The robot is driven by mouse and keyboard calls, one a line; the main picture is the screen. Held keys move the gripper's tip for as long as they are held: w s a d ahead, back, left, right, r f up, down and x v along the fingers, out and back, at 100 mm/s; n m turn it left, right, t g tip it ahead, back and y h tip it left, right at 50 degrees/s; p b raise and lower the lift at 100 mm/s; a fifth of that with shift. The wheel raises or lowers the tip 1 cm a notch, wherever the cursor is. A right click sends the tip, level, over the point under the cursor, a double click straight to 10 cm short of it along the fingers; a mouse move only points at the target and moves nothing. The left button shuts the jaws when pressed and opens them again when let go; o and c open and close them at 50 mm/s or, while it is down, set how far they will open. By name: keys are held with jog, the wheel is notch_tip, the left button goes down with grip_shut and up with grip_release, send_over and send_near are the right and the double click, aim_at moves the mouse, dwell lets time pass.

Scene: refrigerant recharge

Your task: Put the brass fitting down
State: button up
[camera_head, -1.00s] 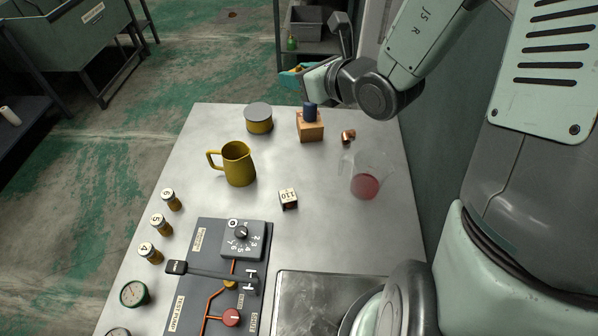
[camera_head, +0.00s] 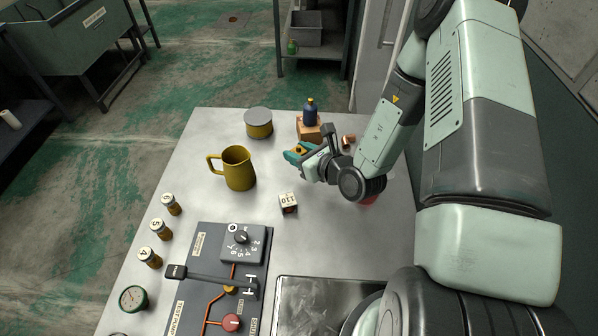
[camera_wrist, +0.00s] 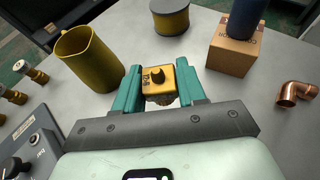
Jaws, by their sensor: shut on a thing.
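My gripper (camera_head: 297,152) is over the far middle of the table, between the yellow jug and the cardboard-coloured block. In the wrist view, its two teal fingers (camera_wrist: 159,69) are shut on the brass fitting (camera_wrist: 157,88), a yellow block with a dark round opening on its face and a rough grey part below. The fitting also shows small at the fingertips in the head view (camera_head: 300,149). It appears held above the grey tabletop (camera_head: 330,235); the exact gap cannot be told.
A yellow jug (camera_head: 238,168) stands left of my gripper. A yellow tin (camera_head: 258,124) and a block (camera_head: 308,130) bearing a blue bottle (camera_head: 310,112) stand behind. A copper elbow (camera_wrist: 296,93) lies at right. A small 110 block (camera_head: 288,203) sits nearer. My arm mostly hides a clear vessel.

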jog(key=shift+f, duration=3.4)
jog(key=shift+f, duration=0.2)
jog(key=o, duration=1.1)
